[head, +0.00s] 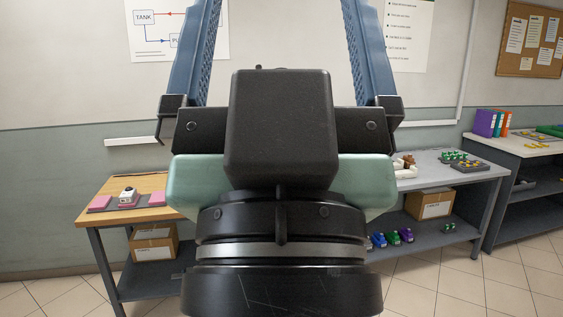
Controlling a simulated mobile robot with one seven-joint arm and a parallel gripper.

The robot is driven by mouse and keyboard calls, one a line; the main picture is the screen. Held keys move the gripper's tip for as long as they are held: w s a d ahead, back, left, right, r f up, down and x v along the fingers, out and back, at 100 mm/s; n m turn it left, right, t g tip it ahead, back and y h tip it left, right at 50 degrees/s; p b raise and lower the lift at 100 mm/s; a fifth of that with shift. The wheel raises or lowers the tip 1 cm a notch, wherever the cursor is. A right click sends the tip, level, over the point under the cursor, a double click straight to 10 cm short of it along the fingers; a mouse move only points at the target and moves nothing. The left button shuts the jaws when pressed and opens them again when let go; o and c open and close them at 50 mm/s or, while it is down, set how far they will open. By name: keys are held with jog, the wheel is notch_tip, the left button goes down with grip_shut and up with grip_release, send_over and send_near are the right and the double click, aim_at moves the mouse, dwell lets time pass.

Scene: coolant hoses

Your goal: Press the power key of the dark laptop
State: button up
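No dark laptop or power key can be seen in the head view. My gripper (282,40) fills the middle of the picture, with its dark body toward me. Its two blue fingers stand wide apart with only wall visible between them, so it is open and appears empty. The fingertips run out of the top edge. My gripper and wrist hide the middle of the workbench behind them.
A workbench runs behind my gripper, with a wooden top (125,190) at left and a grey top (440,164) at right. Pink pads, a white device (128,195), cardboard boxes (429,205) and green parts lie about. Another bench with binders (485,123) stands far right. Tiled floor shows below.

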grip_shut()
dwell(1.5)
